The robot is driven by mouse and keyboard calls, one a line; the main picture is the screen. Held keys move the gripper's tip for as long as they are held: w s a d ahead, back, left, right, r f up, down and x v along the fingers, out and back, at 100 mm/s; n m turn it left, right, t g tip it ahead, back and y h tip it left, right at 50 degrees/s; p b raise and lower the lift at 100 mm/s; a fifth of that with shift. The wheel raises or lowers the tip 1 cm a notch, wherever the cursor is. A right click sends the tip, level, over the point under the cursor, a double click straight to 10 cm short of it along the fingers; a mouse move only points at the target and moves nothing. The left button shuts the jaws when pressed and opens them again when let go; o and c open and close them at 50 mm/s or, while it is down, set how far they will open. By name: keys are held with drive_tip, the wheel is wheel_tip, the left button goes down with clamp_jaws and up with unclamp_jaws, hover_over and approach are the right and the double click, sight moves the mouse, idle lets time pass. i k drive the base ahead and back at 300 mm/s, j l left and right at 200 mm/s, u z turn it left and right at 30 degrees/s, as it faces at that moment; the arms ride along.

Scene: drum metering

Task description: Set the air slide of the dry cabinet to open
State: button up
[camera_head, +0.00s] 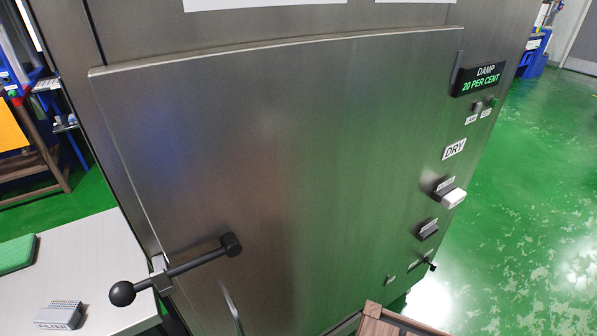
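The dry cabinet (280,150) is a large steel box that fills the middle of the head view. Its controls run down the right side. A display (478,79) reads DAMP, 20 PER CENT. Below a DRY plate (454,149) are a white block (454,197), a dark block (428,229) and a small black lever (431,264). The small labels by them are too blurred to read, so I cannot tell which is the air slide or its setting. My gripper is not in view.
A black bar handle with a ball end (122,292) sticks out at the cabinet's lower left. A pale table (100,245) at left holds a grey FILTER block (59,315) and a green pad (17,253). A brown wooden edge (374,325) shows at the bottom. Green floor (530,190) lies clear at right.

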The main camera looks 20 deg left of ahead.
sight(434, 264)
drive_tip(key=i+l+z, duration=0.1)
drive_tip(key=z, duration=0.25)
drive_tip(key=i+z, duration=0.35)
drive_tip(key=i, duration=1.35)
drive_tip(key=i+u, duration=0.1)
drive_tip(key=i, duration=1.25)
drive_tip(key=i+l, duration=0.2)
drive_tip(key=i, duration=1.2)
drive_tip(key=u, duration=0.45)
drive_tip(key=i+u, duration=0.1)
drive_tip(key=u, duration=0.75)
drive_tip(key=l+u, duration=0.1)
drive_tip(key=u, duration=0.75)
drive_tip(key=l+u, duration=0.1)
drive_tip(key=u, duration=2.25)
drive_tip(key=k+j, duration=0.5)
